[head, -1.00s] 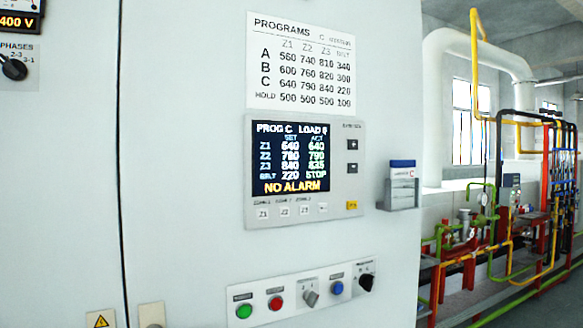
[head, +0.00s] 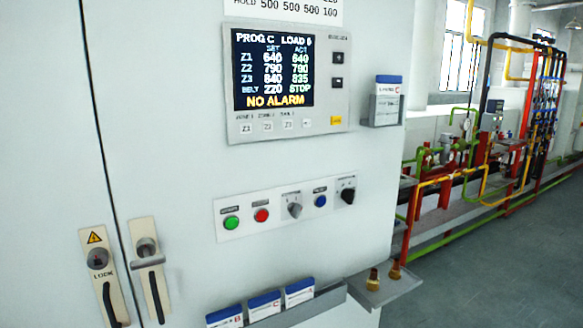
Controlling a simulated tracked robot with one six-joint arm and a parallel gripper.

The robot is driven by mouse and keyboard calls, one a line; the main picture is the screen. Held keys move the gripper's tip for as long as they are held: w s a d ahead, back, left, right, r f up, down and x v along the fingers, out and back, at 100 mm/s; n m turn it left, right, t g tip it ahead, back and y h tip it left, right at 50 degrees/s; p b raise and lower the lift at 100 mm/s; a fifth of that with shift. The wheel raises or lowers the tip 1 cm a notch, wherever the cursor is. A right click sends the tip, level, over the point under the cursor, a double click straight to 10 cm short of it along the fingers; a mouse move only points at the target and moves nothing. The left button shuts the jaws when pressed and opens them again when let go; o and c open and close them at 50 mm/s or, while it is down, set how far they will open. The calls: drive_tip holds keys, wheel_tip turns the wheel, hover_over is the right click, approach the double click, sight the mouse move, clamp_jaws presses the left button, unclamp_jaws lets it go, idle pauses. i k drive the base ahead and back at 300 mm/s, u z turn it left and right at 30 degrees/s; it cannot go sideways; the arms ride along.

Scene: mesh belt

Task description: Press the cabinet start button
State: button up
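The cabinet (head: 160,120) fills the left and middle of the head view. A white button strip (head: 330,205) sits on its front below the display. On it are a green button (head: 231,223) at the left, a red button (head: 262,215), a grey selector knob (head: 295,210), a blue button (head: 320,201) and a black knob (head: 347,196). The small labels above them are too blurred to read surely. The display (head: 272,68) reads PROG C, BELT 220 STOP and NO ALARM. My gripper is not in view.
A rack of cards (head: 265,305) lies along the cabinet's lower front. A small shelf (head: 388,292) with brass fittings (head: 373,280) juts out at its right. A card holder (head: 386,108) is on the right edge. Two door handles (head: 150,280) stand at the left. Pipes (head: 460,180) and open floor (head: 480,285) lie right.

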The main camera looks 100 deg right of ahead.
sight(231, 223)
drive_tip(key=z, duration=3.65)
